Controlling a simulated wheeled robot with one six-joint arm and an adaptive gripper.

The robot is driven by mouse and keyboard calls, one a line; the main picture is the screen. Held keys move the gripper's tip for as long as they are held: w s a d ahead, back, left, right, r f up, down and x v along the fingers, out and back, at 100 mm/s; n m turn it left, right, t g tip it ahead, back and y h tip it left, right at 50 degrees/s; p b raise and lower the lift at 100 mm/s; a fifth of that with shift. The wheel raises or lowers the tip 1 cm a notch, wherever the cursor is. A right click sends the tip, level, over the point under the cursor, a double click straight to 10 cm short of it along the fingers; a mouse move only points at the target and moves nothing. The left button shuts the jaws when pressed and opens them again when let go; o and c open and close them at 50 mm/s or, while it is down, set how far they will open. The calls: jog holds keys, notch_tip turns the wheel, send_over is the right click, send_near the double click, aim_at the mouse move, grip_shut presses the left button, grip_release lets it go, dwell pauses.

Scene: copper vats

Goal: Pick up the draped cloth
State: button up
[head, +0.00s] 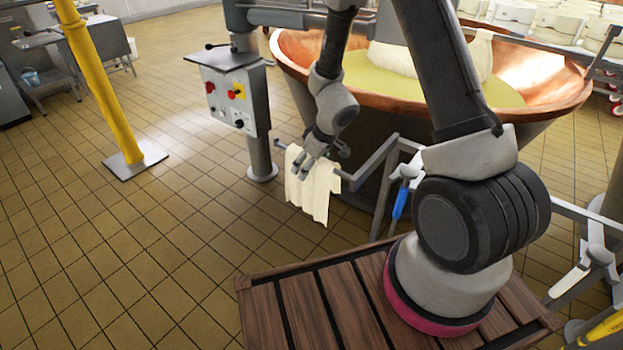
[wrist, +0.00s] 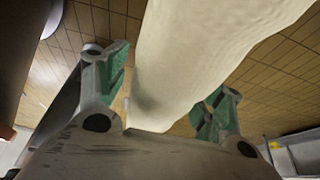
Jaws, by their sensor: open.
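The draped cloth (head: 318,192) is cream coloured and hangs over a grey rail beside the copper vat in the head view. In the wrist view the cloth (wrist: 195,65) fills the middle, running between the two fingers. My gripper (head: 303,172) is at the upper left part of the cloth, pointing down. In the wrist view my gripper (wrist: 165,95) is open, with a green-padded finger on either side of the cloth and gaps showing. Whether the cloth touches a finger is hard to tell.
The copper vat (head: 540,105) with yellowish liquid stands behind the rail (head: 372,163). A control box (head: 235,100) on a post is left of the cloth. A blue-handled tool (head: 400,203) hangs to the right. A yellow post (head: 103,85) stands at left; the tiled floor between is clear.

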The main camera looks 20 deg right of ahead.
jog(key=shift+f, duration=0.2)
dwell(0.4)
jog(key=c, duration=1.2)
